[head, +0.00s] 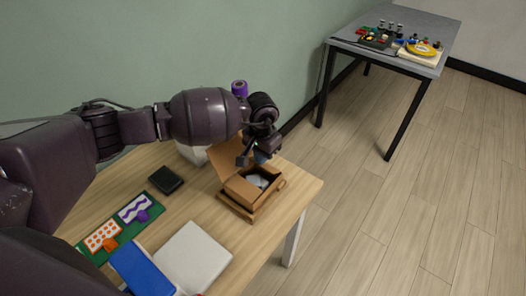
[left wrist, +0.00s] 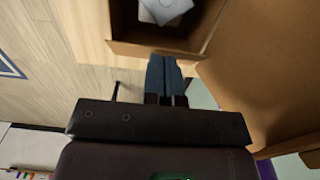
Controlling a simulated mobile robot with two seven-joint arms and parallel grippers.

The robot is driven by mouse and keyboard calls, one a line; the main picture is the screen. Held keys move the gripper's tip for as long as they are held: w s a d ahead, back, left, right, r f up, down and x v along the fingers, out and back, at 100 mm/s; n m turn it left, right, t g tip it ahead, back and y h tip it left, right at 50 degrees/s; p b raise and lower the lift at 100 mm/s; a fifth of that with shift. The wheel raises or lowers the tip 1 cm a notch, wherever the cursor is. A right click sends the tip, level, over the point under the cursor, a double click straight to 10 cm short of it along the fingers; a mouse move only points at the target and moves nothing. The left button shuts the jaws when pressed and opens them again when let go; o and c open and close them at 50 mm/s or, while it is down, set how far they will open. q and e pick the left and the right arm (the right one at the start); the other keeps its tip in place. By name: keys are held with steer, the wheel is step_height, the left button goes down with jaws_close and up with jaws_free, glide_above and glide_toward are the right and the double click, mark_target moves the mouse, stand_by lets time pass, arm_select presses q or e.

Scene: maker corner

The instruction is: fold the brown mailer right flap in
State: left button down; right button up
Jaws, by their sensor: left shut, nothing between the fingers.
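The brown mailer (head: 238,190) stands open on the wooden table near its right end, its lid (head: 228,160) raised at the back left. A pale item (head: 258,181) lies inside. A small right flap (head: 282,185) seems to stick outward at the box's right end. My left gripper (head: 258,160) is above the back of the box, beside the raised lid, fingers shut and empty. In the left wrist view the shut blue-grey fingertips (left wrist: 163,72) are close to a wall of the mailer (left wrist: 150,50); I cannot tell whether they touch. My right gripper is not in view.
On the wooden table (head: 205,195) are a black box (head: 166,180), a green board with patterned cards (head: 122,228), a white pad (head: 194,258) and a blue one (head: 142,268). A purple roll (head: 239,88) shows behind my arm. A grey table (head: 420,25) stands far off.

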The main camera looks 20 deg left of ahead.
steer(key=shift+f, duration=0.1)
arm_select(q)
steer(key=shift+s+a+f+t+b, duration=0.1)
steer(key=shift+s+f+t+b, duration=0.15)
steer(key=shift+t, duration=0.35)
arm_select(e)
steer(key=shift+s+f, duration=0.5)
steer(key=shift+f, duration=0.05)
arm_select(q)
steer(key=shift+s+h, duration=0.1)
steer(key=shift+h, duration=0.2)
steer(key=shift+s+a+f+t+b, duration=0.2)
steer(key=shift+s+f+t+b, duration=0.25)
steer(key=shift+t+b, duration=0.3)
steer(key=shift+s+a+f, duration=0.1)
steer(key=shift+s+f, duration=0.15)
steer(key=shift+s+a+f+b, duration=0.1)
steer(key=shift+s+f+b, duration=0.25)
steer(key=shift+b, duration=0.35)
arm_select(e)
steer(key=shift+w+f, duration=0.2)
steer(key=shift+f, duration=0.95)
arm_select(q)
steer(key=shift+f, duration=0.1)
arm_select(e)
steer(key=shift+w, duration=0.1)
arm_select(q)
steer(key=shift+w, duration=0.1)
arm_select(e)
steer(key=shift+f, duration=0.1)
